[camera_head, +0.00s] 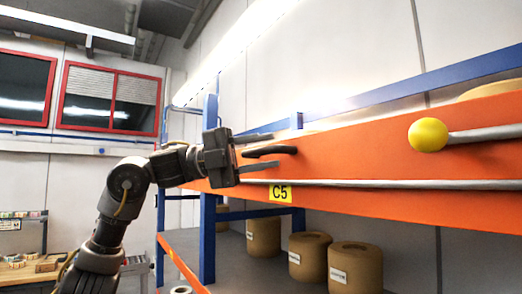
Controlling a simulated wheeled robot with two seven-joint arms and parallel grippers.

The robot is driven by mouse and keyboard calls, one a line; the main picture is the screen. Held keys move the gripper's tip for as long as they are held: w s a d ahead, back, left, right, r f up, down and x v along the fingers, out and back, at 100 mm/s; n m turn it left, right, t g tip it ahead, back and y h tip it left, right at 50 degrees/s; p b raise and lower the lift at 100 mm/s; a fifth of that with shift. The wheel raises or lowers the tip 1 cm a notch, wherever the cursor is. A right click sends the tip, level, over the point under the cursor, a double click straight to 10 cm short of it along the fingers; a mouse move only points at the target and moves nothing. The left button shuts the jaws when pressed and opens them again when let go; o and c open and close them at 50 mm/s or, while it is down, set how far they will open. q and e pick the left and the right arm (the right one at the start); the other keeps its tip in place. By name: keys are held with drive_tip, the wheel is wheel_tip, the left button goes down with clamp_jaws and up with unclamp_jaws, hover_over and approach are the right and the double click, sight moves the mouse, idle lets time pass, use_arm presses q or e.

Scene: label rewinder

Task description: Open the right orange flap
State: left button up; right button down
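A long orange flap (345,150) runs across the right half of the head view. It looks shut and upright. A black handle (288,150) is on its left part. A yellow ball knob (428,135) sits on the end of a grey bar near its right side. My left gripper (274,152) is at the flap's left end. Its two fingers are apart, one above and one below the handle in the picture. I cannot tell whether they touch the handle. My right gripper is not in view.
A grey rail (380,184) and a yellow C5 label (280,193) are on the orange front. Brown rolls (355,267) stand on the shelf (235,267) below. A blue post (208,240) stands at the left. A bench with small items (25,270) is at far left.

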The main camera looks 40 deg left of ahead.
use_arm(q)
drive_tip(key=shift+c, duration=0.4)
clamp_jaws()
